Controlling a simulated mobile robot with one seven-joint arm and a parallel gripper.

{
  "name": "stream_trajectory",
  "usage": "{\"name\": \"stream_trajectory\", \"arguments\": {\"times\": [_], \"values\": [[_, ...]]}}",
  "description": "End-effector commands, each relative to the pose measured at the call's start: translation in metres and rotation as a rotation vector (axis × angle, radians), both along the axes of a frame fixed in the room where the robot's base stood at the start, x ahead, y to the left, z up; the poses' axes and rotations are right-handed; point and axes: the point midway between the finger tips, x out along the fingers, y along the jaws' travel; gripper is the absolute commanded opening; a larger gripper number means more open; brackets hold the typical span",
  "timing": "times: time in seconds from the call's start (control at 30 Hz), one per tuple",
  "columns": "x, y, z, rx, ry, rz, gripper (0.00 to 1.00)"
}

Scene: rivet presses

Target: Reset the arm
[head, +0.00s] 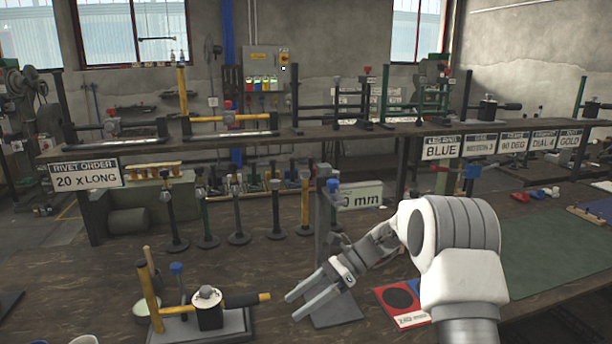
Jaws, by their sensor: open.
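My arm, white and grey, rises from the lower right of the head view. My gripper (312,297) points left above the brown workbench (245,262), its two grey fingers apart with nothing between them. It is to the right of a small press (208,308) with a black and yellow handle on a grey base, and apart from it. A grey upright press stand (324,215) with a blue knob stands just behind the gripper; my fingers and hand hide part of its base.
Several upright tools (238,215) stand at the bench's back. A raised shelf (340,131) carries more presses and labels such as BLUE (441,147). A RIVET ORDER sign (86,176) is at left. A red and blue card (402,301) and green mat (556,252) lie at right.

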Motion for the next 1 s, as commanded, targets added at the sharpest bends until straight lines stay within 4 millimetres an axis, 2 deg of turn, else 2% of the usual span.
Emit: {"name": "stream_trajectory", "arguments": {"times": [0.03,0.2,0.5,0.8,1.0], "values": [[-0.006,-0.002,0.013,-0.023,-0.046,0.018,0.75],[-0.031,-0.012,0.05,-0.11,-0.222,0.103,0.75],[-0.085,-0.039,0.107,-0.277,-0.549,0.291,0.75],[-0.145,-0.072,0.15,-0.445,-0.857,0.508,0.75],[-0.185,-0.095,0.169,-0.561,-1.045,0.67,0.75]]}}
